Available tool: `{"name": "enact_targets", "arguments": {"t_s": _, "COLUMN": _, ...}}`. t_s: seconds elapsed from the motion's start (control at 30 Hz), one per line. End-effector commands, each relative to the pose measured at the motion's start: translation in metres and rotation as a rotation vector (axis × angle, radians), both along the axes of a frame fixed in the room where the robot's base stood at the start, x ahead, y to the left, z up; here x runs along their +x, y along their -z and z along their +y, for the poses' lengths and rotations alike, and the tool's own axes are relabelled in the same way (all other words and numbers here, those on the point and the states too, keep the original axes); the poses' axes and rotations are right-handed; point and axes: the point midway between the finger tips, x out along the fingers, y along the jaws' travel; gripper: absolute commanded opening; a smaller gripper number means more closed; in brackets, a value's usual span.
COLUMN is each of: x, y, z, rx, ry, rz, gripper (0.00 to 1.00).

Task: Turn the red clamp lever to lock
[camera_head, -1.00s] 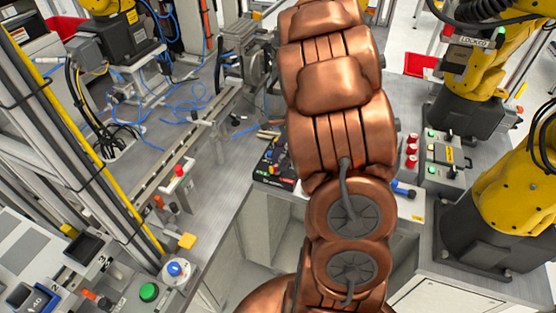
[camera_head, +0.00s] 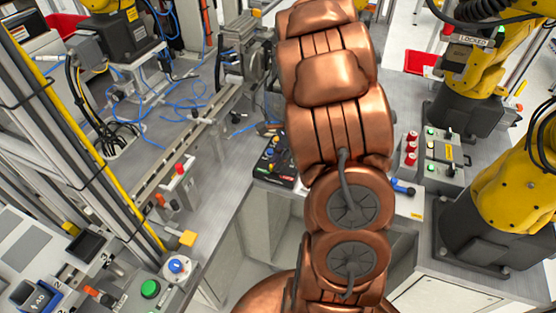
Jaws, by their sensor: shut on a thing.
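My copper-coloured arm fills the middle of the head view and reaches away to the top edge. My gripper does not show; it is beyond the frame or hidden by the arm. I cannot make out a red clamp lever for certain. A small red-topped part (camera_head: 179,169) stands on a white block on the left bench, apart from my arm. Red knobs (camera_head: 411,148) stand to the right of my arm. Either could be something other than the lever.
Yellow robot arms stand at right (camera_head: 508,195) and top left (camera_head: 112,8). Blue hoses (camera_head: 185,75) cross the left bench. A green button (camera_head: 150,289) sits at lower left.

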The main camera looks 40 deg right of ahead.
Motion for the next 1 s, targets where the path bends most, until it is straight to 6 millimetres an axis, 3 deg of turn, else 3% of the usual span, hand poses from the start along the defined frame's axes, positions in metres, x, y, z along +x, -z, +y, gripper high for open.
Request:
{"name": "enact_targets", "arguments": {"t_s": 0.47, "x": 0.0008, "y": 0.0014, "z": -0.0007, "rx": -0.001, "ry": -0.061, "rz": -0.001, "gripper": 0.00}}
{"name": "enact_targets", "arguments": {"t_s": 1.0, "x": 0.0035, "y": 0.0049, "z": 0.0000, "rx": 0.001, "ry": -0.502, "rz": -0.001, "gripper": 0.00}}
